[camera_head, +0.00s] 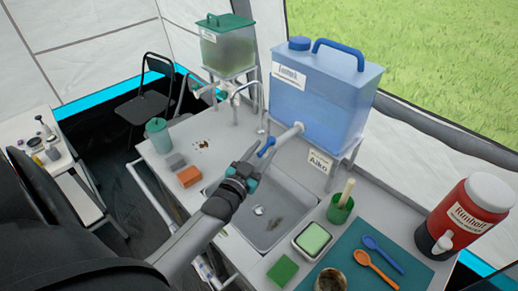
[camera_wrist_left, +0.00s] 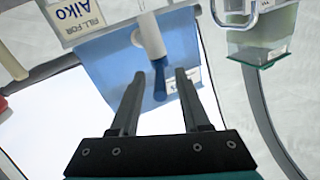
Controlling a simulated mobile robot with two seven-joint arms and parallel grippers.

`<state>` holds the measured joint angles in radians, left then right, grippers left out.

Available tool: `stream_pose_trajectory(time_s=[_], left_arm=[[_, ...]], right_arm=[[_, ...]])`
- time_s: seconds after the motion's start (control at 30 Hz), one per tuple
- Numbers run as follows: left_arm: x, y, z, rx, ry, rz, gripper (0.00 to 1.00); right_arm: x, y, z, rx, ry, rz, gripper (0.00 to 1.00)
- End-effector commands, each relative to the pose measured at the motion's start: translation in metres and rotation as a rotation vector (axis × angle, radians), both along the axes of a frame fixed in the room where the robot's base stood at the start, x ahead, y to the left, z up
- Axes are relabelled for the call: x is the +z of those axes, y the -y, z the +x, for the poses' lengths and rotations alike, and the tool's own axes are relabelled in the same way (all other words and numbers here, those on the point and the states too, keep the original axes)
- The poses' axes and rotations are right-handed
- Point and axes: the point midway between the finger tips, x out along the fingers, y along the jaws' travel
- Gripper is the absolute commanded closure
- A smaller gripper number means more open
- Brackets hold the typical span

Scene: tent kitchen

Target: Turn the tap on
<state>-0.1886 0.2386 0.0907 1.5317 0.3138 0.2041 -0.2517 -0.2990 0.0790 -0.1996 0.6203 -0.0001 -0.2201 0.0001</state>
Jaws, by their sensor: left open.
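A blue water container (camera_head: 318,95) with a blue handle stands on a rack behind the sink. Its white tap (camera_head: 289,134) sticks out toward the sink and carries a blue lever (camera_head: 267,147). My left gripper (camera_head: 254,158) is open and empty close to this lever. In the left wrist view the white tap (camera_wrist_left: 151,36) comes down from the top. The blue lever (camera_wrist_left: 159,82) appears between the open fingers of my left gripper (camera_wrist_left: 159,76); I cannot tell whether they touch it. My right gripper is not in view.
A green container (camera_head: 228,52) with its own tap stands behind left, near a curved metal faucet (camera_head: 237,98). The sink (camera_head: 265,212) is below my gripper. A green cup (camera_head: 340,209), sponge tray (camera_head: 312,240), spoons and red jug (camera_head: 466,217) stand on the right.

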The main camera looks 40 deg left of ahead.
Motion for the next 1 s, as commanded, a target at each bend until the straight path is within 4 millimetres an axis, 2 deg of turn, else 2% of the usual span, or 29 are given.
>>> stream_pose_trajectory(time_s=[0.17, 0.27, 0.8, 1.0], left_arm=[[-0.001, 0.001, -0.010, 0.000, -0.002, -0.001, 0.54], [-0.001, 0.003, -0.023, 0.000, -0.003, -0.001, 0.54], [-0.002, 0.012, -0.114, 0.001, -0.004, 0.000, 0.54], [-0.001, 0.015, -0.140, 0.001, -0.003, 0.000, 0.54]], right_arm=[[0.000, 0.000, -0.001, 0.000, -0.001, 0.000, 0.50], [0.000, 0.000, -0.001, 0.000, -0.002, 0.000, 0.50], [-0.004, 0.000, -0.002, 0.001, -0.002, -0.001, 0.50], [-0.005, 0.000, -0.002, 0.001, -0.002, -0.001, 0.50]])
